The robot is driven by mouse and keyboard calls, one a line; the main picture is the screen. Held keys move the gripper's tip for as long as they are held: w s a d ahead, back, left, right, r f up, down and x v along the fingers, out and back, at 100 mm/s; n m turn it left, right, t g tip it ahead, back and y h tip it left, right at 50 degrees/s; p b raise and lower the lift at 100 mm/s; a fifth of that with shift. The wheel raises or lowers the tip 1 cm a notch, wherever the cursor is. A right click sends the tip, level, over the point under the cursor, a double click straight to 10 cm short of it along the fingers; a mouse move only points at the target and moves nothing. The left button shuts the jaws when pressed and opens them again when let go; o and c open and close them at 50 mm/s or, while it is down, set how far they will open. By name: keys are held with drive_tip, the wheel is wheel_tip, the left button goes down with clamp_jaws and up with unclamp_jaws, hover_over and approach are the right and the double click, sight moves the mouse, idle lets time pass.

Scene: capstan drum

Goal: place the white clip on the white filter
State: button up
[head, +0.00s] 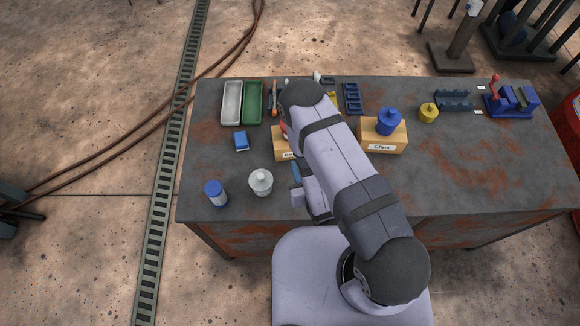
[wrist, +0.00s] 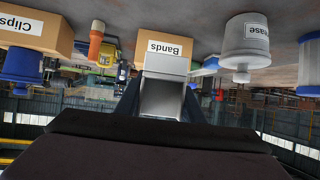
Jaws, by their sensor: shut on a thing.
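My gripper (wrist: 165,102) is shut on a pale, blocky piece (wrist: 165,64), which I take to be the white clip. The dark fingers show on both sides of it in the wrist view, which is upside down. In the head view my arm mostly hides the gripper, and the clip cannot be made out. A white canister with a small knob (head: 260,181) stands on the bench left of the gripper. It also shows in the wrist view (wrist: 246,50), apart from the clip, with a partly readable label. I cannot tell for certain whether it is the white filter.
The Bands box (head: 284,150) is partly behind my arm. The Clips box (head: 382,145) carries a blue knobbed cylinder (head: 388,122). A blue-capped jar (head: 215,193) stands left of the canister. White and green trays (head: 231,102) lie behind. The bench's right front is clear.

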drive_tip(key=w+a+r+n+g+y+b, duration=0.1)
drive_tip(key=w+a+r+n+y+b, duration=0.2)
drive_tip(key=a, duration=0.5)
drive_tip(key=w+a+r+b, duration=0.1)
drive_tip(key=a+r+b, duration=0.25)
drive_tip(key=a, duration=0.45)
drive_tip(key=s+a+r+n+g+y+b, duration=0.1)
drive_tip(key=s+a+r+n+b, duration=0.15)
drive_tip(key=a+r, duration=0.55)
drive_tip(key=s+a+r+n+g+y+b, duration=0.1)
drive_tip(key=s+a+r+y+b, duration=0.15)
drive_tip(key=a+r, duration=0.6)
hover_over(217, 195)
drive_tip(key=w+a, duration=0.4)
drive_tip(key=w, duration=0.1)
wheel_tip(217, 195, down, 12)
wheel_tip(217, 195, down, 6)
drive_tip(key=shift+s, duration=0.2)
drive_tip(key=shift+d+f+n, duration=0.1)
drive_tip(key=shift+n, duration=0.15)
drive_tip(key=shift+f+p, duration=0.65)
drive_tip(key=shift+f, duration=1.1)
